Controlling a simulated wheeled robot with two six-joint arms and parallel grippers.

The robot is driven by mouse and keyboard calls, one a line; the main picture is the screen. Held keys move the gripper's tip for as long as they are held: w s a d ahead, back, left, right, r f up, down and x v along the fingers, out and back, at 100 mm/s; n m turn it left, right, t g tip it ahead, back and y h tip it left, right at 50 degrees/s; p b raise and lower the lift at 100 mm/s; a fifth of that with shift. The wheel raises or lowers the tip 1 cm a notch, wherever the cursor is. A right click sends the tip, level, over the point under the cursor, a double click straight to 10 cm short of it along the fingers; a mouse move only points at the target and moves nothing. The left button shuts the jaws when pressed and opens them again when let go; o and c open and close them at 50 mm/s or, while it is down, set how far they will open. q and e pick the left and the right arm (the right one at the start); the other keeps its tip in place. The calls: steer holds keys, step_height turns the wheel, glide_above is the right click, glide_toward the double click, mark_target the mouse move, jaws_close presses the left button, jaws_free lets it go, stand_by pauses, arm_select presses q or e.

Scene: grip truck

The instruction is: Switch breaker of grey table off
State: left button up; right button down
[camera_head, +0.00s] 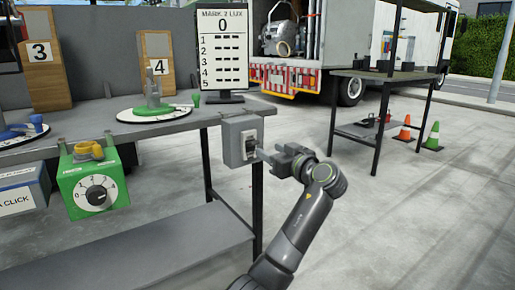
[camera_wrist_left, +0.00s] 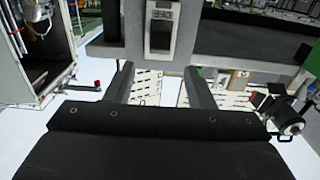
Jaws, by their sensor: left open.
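The breaker (camera_head: 233,150) is a grey box fixed at the right end of the grey table (camera_head: 140,128), with a dark switch on its face. My left gripper (camera_head: 266,155) is just right of the breaker with its fingers pointing at it. In the left wrist view the breaker (camera_wrist_left: 160,27) shows upside down, ahead of the fingers. The left gripper (camera_wrist_left: 160,82) is open there, with nothing between its fingers. Whether a fingertip touches the breaker I cannot tell. My right gripper is not in view.
A green box with a dial (camera_head: 92,186) hangs at the table's front left. A scoreboard (camera_head: 223,48) stands at the back of the table. A dark metal shelf (camera_head: 388,85) and traffic cones (camera_head: 432,137) are at the right. The floor between is clear.

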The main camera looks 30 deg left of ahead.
mark_target(256, 143)
arm_select(q)
steer(key=b+x, duration=0.1)
steer(key=x, duration=0.5)
steer(key=shift+a, duration=0.1)
steer(key=shift+w+a, duration=0.3)
steer(key=shift+a, duration=0.3)
